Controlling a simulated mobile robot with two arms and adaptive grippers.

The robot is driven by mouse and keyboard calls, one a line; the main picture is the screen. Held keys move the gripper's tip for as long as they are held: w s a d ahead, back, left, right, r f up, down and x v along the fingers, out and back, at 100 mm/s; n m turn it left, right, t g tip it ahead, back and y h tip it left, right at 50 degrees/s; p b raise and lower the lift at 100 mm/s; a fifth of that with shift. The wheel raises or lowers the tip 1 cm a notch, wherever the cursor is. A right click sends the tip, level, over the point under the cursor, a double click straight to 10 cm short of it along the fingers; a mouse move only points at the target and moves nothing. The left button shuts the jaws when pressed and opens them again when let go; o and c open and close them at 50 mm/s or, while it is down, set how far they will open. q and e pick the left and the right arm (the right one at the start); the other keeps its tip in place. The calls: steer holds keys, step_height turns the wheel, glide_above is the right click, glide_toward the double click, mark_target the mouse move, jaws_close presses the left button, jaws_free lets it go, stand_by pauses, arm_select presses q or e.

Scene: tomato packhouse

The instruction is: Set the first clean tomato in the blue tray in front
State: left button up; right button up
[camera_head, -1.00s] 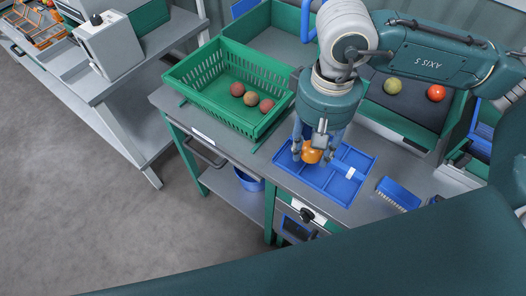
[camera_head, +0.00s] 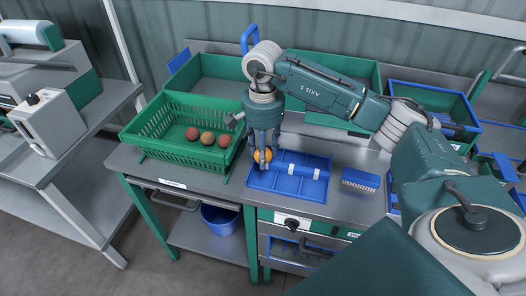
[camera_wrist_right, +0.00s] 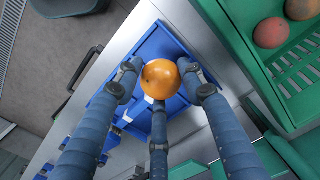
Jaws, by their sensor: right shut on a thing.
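My right gripper (camera_head: 263,161) points down over the left part of the blue tray (camera_head: 305,190) on the bench. Its fingers are shut around an orange tomato (camera_head: 263,155), which also shows between the fingers in the right wrist view (camera_wrist_right: 160,79). The blue tray (camera_wrist_right: 152,45) lies beneath the tomato in that view. I cannot tell whether the tomato touches the tray floor. The visible tray compartments hold no other tomato. My left gripper is not in view.
A green crate (camera_head: 150,130) with three reddish tomatoes (camera_head: 207,138) stands left of the tray, close to my gripper. A blue brush (camera_head: 361,179) lies right of the tray. A blue bucket (camera_head: 219,218) sits below the bench. Green bins (camera_head: 215,75) stand behind.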

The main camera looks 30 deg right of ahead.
step_height(320, 180, down, 2)
steer(key=shift+f+b, duration=0.25)
steer(key=shift+b, duration=0.4)
step_height(320, 180, down, 3)
steer(key=shift+r+b, duration=0.2)
steer(key=shift+b, duration=0.7)
steer(key=shift+f+b, duration=0.4)
steer(key=shift+f, duration=0.15)
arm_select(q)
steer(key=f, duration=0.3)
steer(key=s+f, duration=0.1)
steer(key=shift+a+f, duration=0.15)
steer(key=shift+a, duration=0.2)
arm_select(e)
steer(key=shift+f, duration=0.15)
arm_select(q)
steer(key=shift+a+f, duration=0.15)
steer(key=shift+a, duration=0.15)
arm_select(e)
steer(key=shift+a, duration=0.1)
steer(key=o, duration=0.9)
steer(key=shift+c, duration=0.2)
steer(key=shift+s, duration=0.1)
steer(key=shift+c, duration=0.2)
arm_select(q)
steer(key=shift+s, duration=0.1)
arm_select(e)
steer(key=shift+c, duration=1.3)
